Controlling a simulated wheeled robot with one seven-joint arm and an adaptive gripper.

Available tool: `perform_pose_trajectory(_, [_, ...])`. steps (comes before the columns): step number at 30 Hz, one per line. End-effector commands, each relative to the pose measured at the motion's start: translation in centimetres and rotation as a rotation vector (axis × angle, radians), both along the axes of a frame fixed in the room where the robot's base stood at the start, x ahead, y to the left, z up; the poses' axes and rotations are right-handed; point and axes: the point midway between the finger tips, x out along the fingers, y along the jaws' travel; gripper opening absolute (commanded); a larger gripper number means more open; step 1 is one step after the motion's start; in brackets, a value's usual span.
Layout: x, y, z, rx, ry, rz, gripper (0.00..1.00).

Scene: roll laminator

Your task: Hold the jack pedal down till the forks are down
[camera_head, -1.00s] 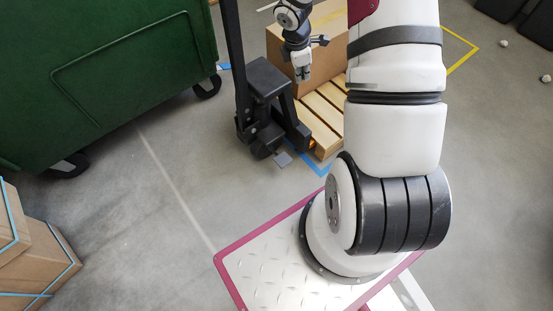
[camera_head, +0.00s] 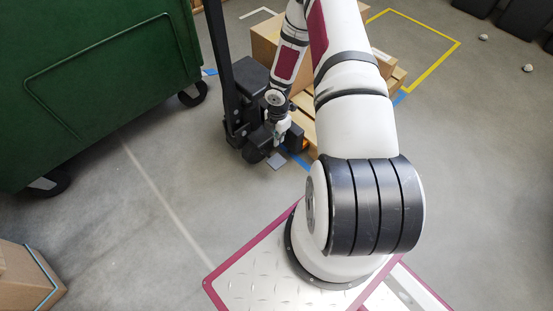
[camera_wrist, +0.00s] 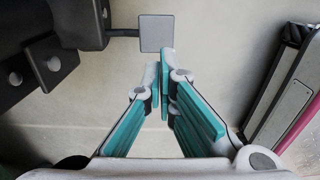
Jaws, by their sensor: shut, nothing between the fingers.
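The black pallet jack (camera_head: 250,82) stands left of my arm, with its upright handle (camera_head: 222,62) rising from it. Its pedal is a small grey square plate (camera_head: 277,160) low at the jack's front, and it also shows at the top centre of the wrist view (camera_wrist: 156,33) on a thin dark rod. My gripper (camera_head: 283,138) is shut and empty, just above the pedal in the head view. In the wrist view the closed teal fingertips (camera_wrist: 164,62) are at the pedal's near edge; I cannot tell whether they touch. The forks are hidden by the pallet and my arm.
A wooden pallet (camera_head: 303,122) with a cardboard box (camera_head: 266,42) stands behind my arm. A green wheeled bin (camera_head: 95,85) is at the left. Cartons (camera_head: 25,278) sit at the lower left. Open floor (camera_head: 130,215) lies between the bin and my base.

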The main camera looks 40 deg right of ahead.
Motion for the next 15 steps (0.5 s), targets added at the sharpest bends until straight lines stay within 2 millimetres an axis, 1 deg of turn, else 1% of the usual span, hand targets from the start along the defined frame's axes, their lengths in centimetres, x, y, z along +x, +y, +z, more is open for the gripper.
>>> perform_pose_trajectory(5, [0.0,0.0,-0.2,0.0,0.001,-0.001,0.0])
perform_pose_trajectory(8, [0.0,0.1,-1.1,0.0,0.001,0.0,0.0])
perform_pose_trajectory(11, [0.0,0.0,-2.6,0.0,0.001,-0.001,0.0])
perform_pose_trajectory(15, [0.0,0.1,-5.4,0.0,0.003,-0.001,0.0])
